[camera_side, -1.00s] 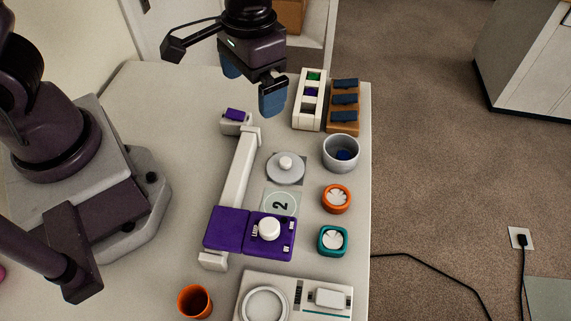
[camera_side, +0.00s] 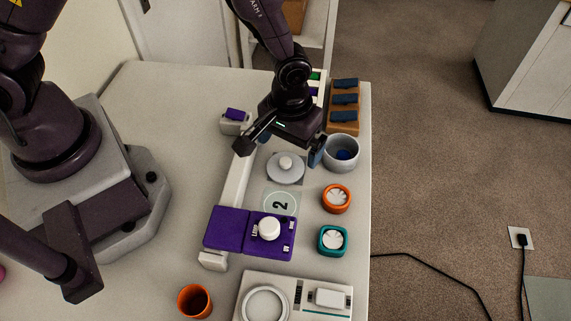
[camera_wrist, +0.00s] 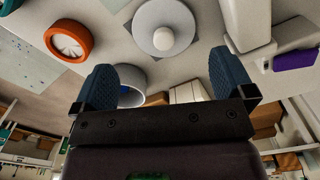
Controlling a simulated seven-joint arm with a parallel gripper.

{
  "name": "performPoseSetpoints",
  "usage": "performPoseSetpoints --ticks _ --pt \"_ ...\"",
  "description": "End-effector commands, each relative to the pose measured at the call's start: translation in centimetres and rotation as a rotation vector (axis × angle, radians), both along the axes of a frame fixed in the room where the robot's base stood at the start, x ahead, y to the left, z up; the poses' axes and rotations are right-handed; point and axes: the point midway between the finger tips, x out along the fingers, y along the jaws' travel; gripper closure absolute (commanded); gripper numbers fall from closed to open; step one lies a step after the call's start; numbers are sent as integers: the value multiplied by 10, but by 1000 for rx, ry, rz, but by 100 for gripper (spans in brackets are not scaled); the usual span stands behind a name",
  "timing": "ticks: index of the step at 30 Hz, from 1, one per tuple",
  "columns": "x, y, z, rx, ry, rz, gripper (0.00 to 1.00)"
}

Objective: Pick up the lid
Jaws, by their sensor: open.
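The lid (camera_side: 284,175) is a flat grey disc with a pale round knob on top. It lies flat on the table beside the long pale rail, and it also shows at the top of the wrist view (camera_wrist: 182,22). My gripper (camera_side: 291,146) is open and empty, with blue finger pads spread wide. It is above the table just behind the lid, apart from it. In the wrist view the lid's knob is beyond the two fingertips (camera_wrist: 164,75), roughly between them sideways. My wrist hides part of the table behind the lid.
A grey bowl (camera_side: 341,165) with something blue inside stands close right of my gripper. The pale rail (camera_side: 236,175) with a purple block (camera_side: 228,229) is left.

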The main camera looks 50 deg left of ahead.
Motion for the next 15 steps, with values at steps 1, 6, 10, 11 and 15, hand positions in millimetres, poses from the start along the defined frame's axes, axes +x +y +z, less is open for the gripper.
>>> performPoseSetpoints --ticks 1,6,10,11,15 --pt "-1 0 -3 1 1 0 0" --pt "-7 3 -27 2 5 1 0" --pt "-8 3 -45 2 4 -1 0" --pt "-7 3 -47 1 3 -1 0" --pt "-7 3 -53 0 0 -1 0"
